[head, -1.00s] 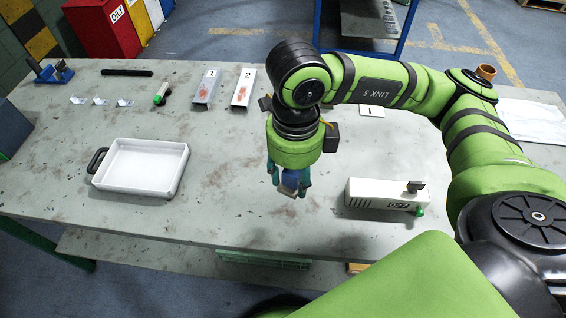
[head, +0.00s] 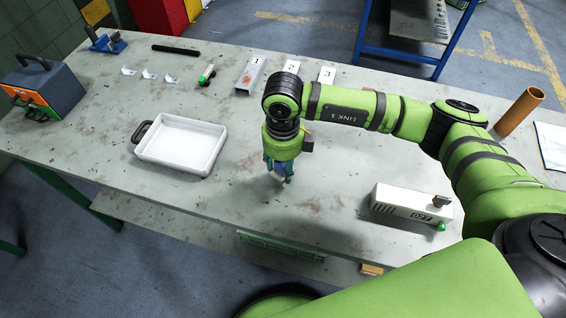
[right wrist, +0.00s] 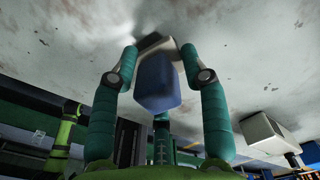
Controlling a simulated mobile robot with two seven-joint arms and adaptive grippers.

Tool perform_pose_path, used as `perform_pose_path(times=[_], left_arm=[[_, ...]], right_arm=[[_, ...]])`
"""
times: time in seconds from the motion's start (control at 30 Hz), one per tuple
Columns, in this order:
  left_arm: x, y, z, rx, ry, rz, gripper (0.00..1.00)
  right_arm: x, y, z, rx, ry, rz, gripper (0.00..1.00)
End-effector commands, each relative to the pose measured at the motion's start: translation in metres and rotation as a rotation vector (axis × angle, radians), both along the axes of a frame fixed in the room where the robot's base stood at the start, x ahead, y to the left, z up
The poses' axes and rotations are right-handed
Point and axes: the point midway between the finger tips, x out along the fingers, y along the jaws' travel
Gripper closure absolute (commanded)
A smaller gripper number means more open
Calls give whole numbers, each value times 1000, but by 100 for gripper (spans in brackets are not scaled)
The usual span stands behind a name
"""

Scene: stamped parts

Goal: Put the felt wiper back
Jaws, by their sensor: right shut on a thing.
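My right gripper (head: 279,172) is shut on a blue block with a pale end, which looks like the felt wiper (right wrist: 157,82). In the right wrist view the blue part sits between the two teal fingers, and the pale part at its far end is close to the grey table top. Whether that end touches the table I cannot tell. In the head view the gripper points down over bare table, right of the white tray (head: 141,153). My left gripper is not in view.
A white box (head: 400,201) with a green knob stands to the right. Number cards (head: 327,74), a metal channel (head: 249,76), a green-ended tool (head: 207,75) and a black bar (head: 176,50) lie along the back. An orange and grey case (head: 50,92) stands at the far left.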

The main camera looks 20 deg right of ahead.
Motion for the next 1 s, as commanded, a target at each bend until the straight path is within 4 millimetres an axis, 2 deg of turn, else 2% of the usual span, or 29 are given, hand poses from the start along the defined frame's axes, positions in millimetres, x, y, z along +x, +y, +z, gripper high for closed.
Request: perform_pose_path(times=[0.1,0.5,0.53,0.57,0.87,1.0], left_arm=[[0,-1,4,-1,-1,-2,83],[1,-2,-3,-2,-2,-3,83],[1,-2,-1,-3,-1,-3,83],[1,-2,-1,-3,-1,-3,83],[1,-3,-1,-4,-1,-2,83],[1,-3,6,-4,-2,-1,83]], right_arm=[[0,0,-8,1,-1,-1,85],[0,0,-15,1,-2,0,85],[0,0,-13,1,-2,-1,43],[0,0,-13,1,-2,-1,31],[0,0,-13,1,-2,-1,31],[0,0,-6,1,-2,-1,31]])
